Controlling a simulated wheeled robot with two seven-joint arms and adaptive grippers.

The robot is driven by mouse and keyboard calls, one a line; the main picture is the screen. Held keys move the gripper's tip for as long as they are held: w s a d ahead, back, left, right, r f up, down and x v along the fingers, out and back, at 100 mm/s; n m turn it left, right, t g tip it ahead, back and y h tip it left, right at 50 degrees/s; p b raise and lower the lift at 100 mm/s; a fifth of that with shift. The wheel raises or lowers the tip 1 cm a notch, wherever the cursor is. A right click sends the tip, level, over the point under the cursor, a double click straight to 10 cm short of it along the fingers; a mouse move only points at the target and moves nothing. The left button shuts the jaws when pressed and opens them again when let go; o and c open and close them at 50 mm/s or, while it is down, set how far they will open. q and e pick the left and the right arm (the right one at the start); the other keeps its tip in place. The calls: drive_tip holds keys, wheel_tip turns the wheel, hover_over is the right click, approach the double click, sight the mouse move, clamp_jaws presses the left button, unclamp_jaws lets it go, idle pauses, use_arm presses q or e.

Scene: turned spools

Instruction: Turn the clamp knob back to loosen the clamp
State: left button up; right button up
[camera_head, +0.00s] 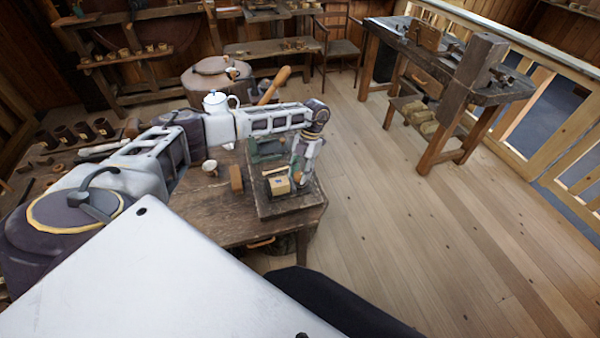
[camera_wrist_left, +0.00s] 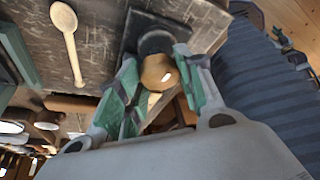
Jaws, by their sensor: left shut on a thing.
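The clamp knob, a round tan wooden ball (camera_wrist_left: 158,72), shows in the left wrist view in front of a dark round collar (camera_wrist_left: 156,42). My left gripper (camera_wrist_left: 157,62) has its green-padded fingers on either side of the knob and is shut on it. In the head view my left arm reaches over the wooden table, and the left gripper (camera_head: 299,176) points down at the clamp's board (camera_head: 290,205) near the table's right end. The gripper partly hides the clamp there. My right gripper is not in view.
A pale wooden block (camera_head: 279,186) and a green metal part (camera_head: 266,148) are on the board. A brown block (camera_head: 236,178), a white cup (camera_head: 210,167) and a white teapot (camera_head: 216,102) stand nearby. A wooden spoon (camera_wrist_left: 68,30) shows in the wrist view.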

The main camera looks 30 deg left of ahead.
use_arm(q)
drive_tip(key=o, duration=0.7)
drive_tip(key=shift+w+r, duration=0.1)
drive_tip(key=v, duration=1.2)
idle(0.3)
